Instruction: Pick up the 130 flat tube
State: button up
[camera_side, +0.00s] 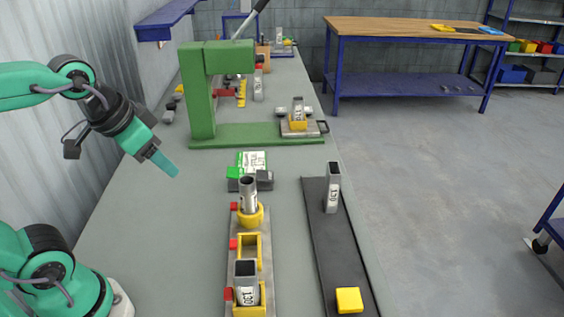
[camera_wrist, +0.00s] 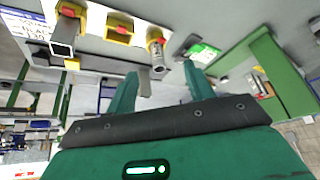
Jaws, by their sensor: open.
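An upright grey rectangular tube (camera_side: 333,188) stands on the black strip; its small label looks like 130 but is hard to read. In the wrist view this tube (camera_wrist: 145,82) shows between my fingers, well beyond them. Another rectangular tube (camera_side: 246,285) with a label that looks like 130 stands in the front yellow holder, and also shows in the wrist view (camera_wrist: 66,35). I cannot tell for sure which is the flat one. My gripper (camera_side: 173,170) is open and empty, raised left of the holders, apart from both tubes. Its fingers (camera_wrist: 160,74) are spread in the wrist view.
A round tube (camera_side: 248,192) stands in the back holder; the middle yellow holder (camera_side: 249,248) is empty. A yellow block (camera_side: 349,300) lies at the strip's front end. A green press frame (camera_side: 200,95) stands behind. The bench left of the holders is clear.

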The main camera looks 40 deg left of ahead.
jog(key=w+d+r+m+g, duration=0.1)
jog(key=w+r+m, duration=0.1)
jog(key=w+m, duration=0.3)
jog(key=w+d+r+m, duration=0.2)
jog(key=w, duration=0.4)
jog(key=m+g, duration=0.4)
jog(key=m, duration=1.5)
send_over(334, 168)
jog(key=s+d, duration=0.1)
jog(key=s, duration=0.2)
notch_tip(334, 168, down, 16)
jog(key=shift+w+d+f+m, duration=0.2)
jog(key=shift+w+f+m, duration=0.1)
jog(key=shift+w, duration=0.1)
jog(key=shift+f, duration=1.3)
jog(key=shift+f, duration=0.1)
